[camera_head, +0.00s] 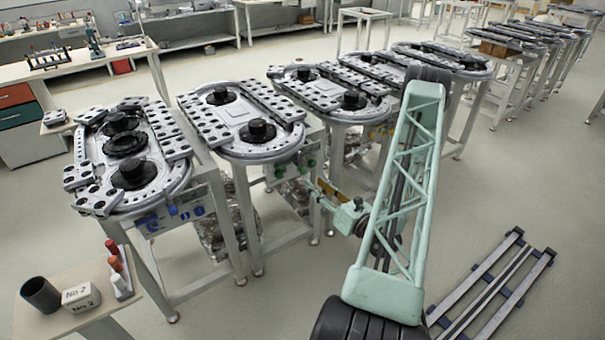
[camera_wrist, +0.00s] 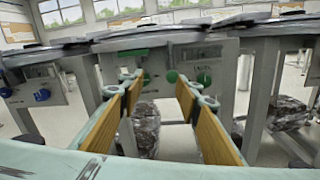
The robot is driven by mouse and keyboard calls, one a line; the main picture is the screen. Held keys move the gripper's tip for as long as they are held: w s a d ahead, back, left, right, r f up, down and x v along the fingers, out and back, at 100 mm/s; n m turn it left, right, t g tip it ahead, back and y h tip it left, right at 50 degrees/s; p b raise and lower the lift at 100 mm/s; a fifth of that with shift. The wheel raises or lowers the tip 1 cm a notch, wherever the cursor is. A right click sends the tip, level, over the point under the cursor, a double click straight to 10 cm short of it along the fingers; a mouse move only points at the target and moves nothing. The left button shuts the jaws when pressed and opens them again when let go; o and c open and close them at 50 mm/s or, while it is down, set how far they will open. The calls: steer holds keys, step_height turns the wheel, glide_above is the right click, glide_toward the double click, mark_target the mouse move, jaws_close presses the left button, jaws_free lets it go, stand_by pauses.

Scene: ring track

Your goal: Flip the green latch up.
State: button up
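Green latches or knobs sit on the grey front panel of a ring-track table. In the wrist view one green knob (camera_wrist: 204,78) is right of centre, and another (camera_wrist: 172,76) shows between my fingers. Small green parts also show on the panel in the head view (camera_head: 311,163). Which one is the latch, and whether it is up or down, is too small to tell. My gripper (camera_wrist: 163,84) is open, its two wood-coloured fingers spread apart with nothing between them. It points at the panel and appears short of it. In the head view my gripper (camera_head: 322,190) is in front of the table.
Ring-track tables stand in a row; the green-knobbed one (camera_head: 243,121) is second from the left. The leftmost table's panel has blue knobs (camera_wrist: 42,95). Wrapped bundles (camera_wrist: 145,130) lie under the tables.

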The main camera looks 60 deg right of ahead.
mark_target(305, 173)
steer(key=shift+s+d+f+m+g+h, duration=0.2)
steer(key=shift+s+d+f+m+h, duration=0.1)
steer(key=shift+s+f, duration=0.3)
steer(key=shift+s+d+f+m+g+h, duration=0.2)
steer(key=shift+s+d+f+h, duration=0.1)
steer(key=shift+s+f, duration=0.2)
steer(key=shift+w, duration=0.25)
steer(key=shift+b+x, duration=0.75)
steer(key=shift+x, duration=6)
steer(key=shift+c, duration=0.6)
jaws_close()
